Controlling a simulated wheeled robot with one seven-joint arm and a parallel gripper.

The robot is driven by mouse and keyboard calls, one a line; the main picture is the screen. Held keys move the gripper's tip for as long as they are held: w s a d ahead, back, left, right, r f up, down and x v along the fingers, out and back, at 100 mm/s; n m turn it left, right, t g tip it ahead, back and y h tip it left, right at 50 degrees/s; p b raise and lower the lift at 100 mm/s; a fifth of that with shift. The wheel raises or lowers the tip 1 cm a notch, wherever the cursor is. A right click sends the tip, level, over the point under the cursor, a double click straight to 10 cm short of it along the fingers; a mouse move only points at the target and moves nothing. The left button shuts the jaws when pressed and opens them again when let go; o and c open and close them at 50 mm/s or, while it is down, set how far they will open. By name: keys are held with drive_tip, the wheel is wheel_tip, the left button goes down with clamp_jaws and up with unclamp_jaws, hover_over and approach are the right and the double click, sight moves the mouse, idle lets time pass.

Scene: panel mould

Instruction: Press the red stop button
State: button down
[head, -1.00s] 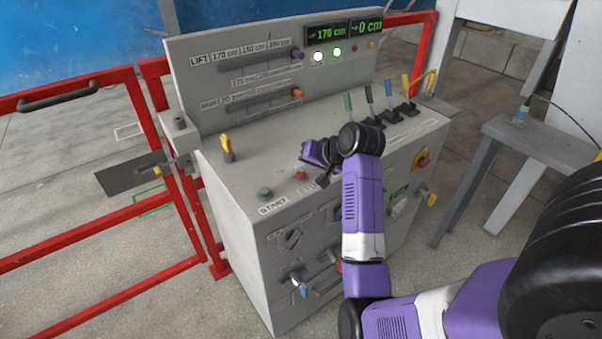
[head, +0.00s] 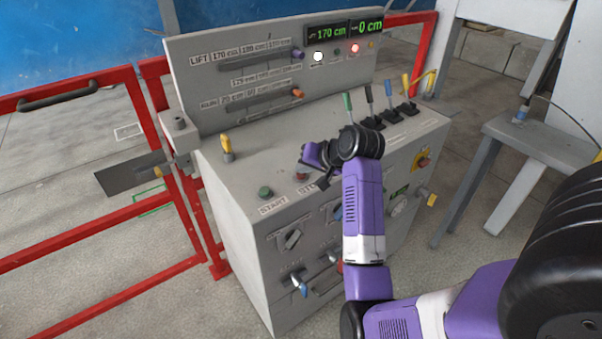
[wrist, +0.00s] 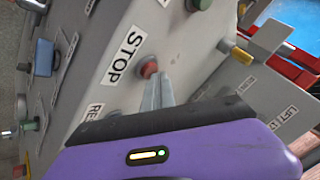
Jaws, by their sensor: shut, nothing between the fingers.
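The red stop button (head: 301,177) sits on the sloping top of the grey control console (head: 270,155), beside its STOP label. It also shows in the wrist view (wrist: 149,67), just beyond my fingertips. My gripper (wrist: 157,80) is shut and empty, its grey fingertips at the near edge of the button. They overlap it in the picture and appear to be on it. In the head view my gripper (head: 303,167) is over the button, pointing down. A red lamp (head: 354,48) is lit on the upright panel, and the green lamp (head: 337,52) beside it is dark.
A green START button (head: 265,193) is left of the stop button. A yellow lever (head: 227,148) stands behind it. Several coloured levers (head: 389,100) stand at the right. A red railing (head: 165,200) runs along the left. A grey table (head: 500,135) is at the right.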

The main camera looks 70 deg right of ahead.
sight(303, 176)
idle(0.3)
drive_tip(key=shift+r+p, duration=0.85)
drive_tip(key=shift+p, duration=0.25)
wheel_tip(303, 176, up, 5)
drive_tip(key=p, duration=0.5)
idle(0.5)
